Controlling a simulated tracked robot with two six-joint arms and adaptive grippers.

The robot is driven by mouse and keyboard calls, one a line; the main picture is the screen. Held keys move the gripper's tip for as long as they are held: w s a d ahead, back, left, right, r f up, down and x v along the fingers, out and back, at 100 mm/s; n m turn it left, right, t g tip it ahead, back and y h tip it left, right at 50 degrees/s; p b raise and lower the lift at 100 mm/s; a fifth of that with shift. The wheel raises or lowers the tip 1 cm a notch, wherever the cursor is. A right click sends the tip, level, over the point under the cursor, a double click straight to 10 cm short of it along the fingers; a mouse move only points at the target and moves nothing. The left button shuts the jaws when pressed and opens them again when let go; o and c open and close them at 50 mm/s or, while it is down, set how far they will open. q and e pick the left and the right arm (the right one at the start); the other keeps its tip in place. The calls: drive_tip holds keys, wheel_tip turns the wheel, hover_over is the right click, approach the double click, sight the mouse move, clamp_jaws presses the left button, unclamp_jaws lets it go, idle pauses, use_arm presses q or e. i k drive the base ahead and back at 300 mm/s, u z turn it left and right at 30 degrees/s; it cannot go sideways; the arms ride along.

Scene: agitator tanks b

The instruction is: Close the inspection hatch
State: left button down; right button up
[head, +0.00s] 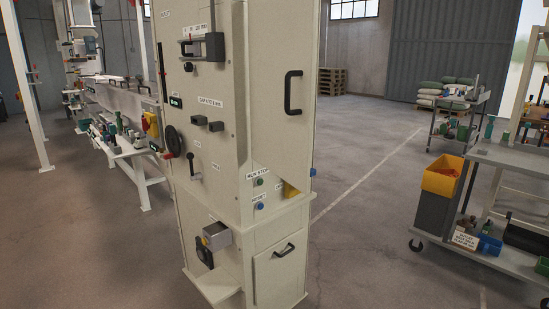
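A tall cream cabinet (225,130) stands in the middle of the head view. On its right-hand face is a large cream hatch door (272,60) with a black bar handle (293,93) near its right edge. Its bottom edge slopes down to the right, against the line of the cabinet's ledge, so the door appears to stand swung out from the face, with its left side at the cabinet. It partly covers a label and a yellow part (291,191) behind it. No label naming the inspection hatch is readable. Neither gripper is in view.
Below is a smaller closed-looking panel with a handle (284,250). The left face carries a black handwheel (173,140), levers and a grey box (216,236). A cart (500,160) with a yellow-and-black bin (440,178) stands right. Floor between is clear. A workbench (125,148) stands left.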

sight(283, 33)
drive_tip(key=u, duration=0.1)
drive_tip(key=i, duration=1)
drive_tip(key=z, duration=0.05)
